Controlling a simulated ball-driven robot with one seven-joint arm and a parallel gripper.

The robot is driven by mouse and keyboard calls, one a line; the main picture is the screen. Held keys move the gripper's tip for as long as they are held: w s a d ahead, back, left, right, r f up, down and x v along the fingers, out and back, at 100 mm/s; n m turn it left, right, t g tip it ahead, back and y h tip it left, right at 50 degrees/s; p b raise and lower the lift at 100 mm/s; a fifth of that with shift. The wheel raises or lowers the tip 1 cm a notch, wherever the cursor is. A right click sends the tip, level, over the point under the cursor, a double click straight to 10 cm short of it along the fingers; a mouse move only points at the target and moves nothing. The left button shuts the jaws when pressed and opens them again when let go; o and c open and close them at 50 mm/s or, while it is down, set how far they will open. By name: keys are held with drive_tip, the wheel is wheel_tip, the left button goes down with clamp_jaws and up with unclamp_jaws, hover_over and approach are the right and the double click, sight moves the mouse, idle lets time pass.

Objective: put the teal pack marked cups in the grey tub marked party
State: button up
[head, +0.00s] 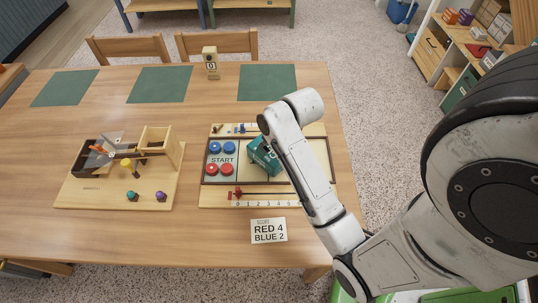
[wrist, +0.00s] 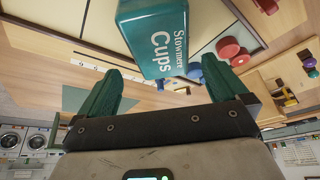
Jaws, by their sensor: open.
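The teal pack (head: 260,157) sits on the framed game board on the wooden table, partly hidden by my arm in the head view. In the wrist view the pack (wrist: 158,38) shows white lettering, "Stowmere Cups", and lies just beyond my fingertips. My gripper (wrist: 160,70) is open, its two teal fingers spread to either side with a gap between them. The pack does not look gripped. In the head view my gripper is hidden behind the arm. I see no grey tub marked party in either view.
The game board (head: 238,176) holds blue and red discs beside the pack. A sign reading "RED 4 BLUE 2" (head: 269,230) stands in front. A wooden contraption (head: 120,188) is at left. Green mats (head: 160,85) lie along the back; the table between is mostly clear.

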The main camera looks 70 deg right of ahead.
sight(268, 155)
drive_tip(key=x, duration=0.8)
drive_tip(key=shift+s+a+f, duration=0.1)
drive_tip(key=shift+s+f, duration=0.05)
drive_tip(key=shift+f, duration=0.1)
drive_tip(key=shift+f+p, duration=0.25)
drive_tip(key=shift+p, duration=0.05)
idle(0.4)
drive_tip(key=shift+c, duration=0.3)
drive_tip(key=c, duration=0.9)
drive_tip(key=shift+r, duration=0.1)
